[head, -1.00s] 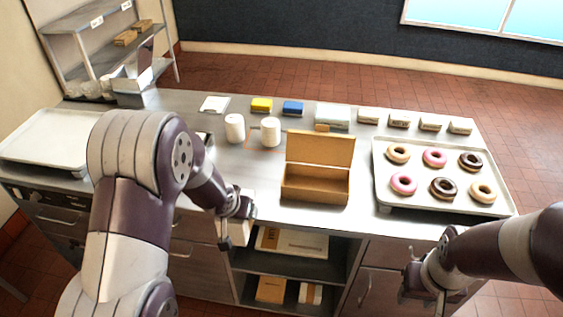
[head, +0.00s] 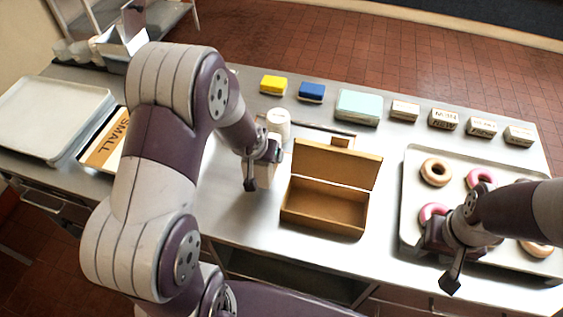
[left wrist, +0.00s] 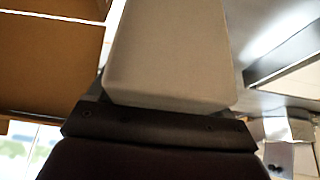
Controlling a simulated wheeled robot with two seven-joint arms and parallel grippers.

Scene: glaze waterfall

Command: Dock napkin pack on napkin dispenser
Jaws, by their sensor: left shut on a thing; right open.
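My left gripper (head: 258,180) is shut on a pale block that looks like the napkin pack (head: 266,175), above the counter just left of the open brown box. In the left wrist view the pack (left wrist: 170,55) is a plain beige-grey block that fills the middle, held at the gripper. Its far side is hidden. A shiny metal holder (head: 122,42) stands at the back left of the counter, partly behind my left arm. I cannot tell for sure that it is the napkin dispenser. My right gripper (head: 450,262) is open and empty over the donut tray's front left.
The open brown box (head: 325,205) stands mid-counter. A white cup (head: 278,122) is behind my left gripper. The donut tray (head: 412,185) is at the right. Yellow (head: 273,85), blue (head: 311,92) and mint (head: 358,106) blocks line the back. A tray (head: 50,115) lies left.

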